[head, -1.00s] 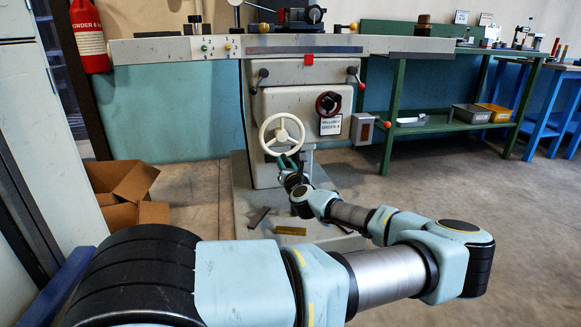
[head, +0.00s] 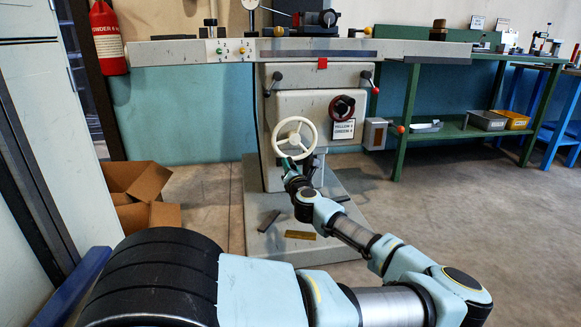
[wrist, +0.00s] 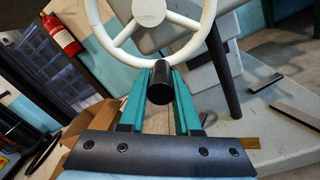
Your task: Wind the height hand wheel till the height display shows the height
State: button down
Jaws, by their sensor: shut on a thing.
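The height hand wheel (head: 296,138) is a cream spoked wheel on the front of the grey machine, and its rim shows large in the wrist view (wrist: 185,57). My gripper (head: 289,164) is at the lower edge of the wheel. In the wrist view its teal fingers (wrist: 160,92) are shut on the wheel's black handle (wrist: 160,84), whose round end faces the camera. A grey box (head: 375,133) is on the machine's right side. I cannot tell which part is the height display, and no height reading is legible.
A dark knob (head: 342,107) with a small sign (head: 343,130) sits right of the wheel. Ball-ended levers flank the machine front. Loose bars (head: 300,235) lie on its base plate. A cardboard box (head: 140,182) stands left, a green bench (head: 455,128) right. Open floor lies at right.

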jog(key=shift+a+f, duration=0.3)
jog(key=c, duration=1)
grip_release()
jog(key=o, duration=0.4)
jog(key=shift+d+r, duration=0.15)
jog(key=shift+c, duration=0.2)
jog(key=s+d+p, duration=0.1)
jog(key=s, duration=0.9)
jog(key=shift+s+d, duration=0.35)
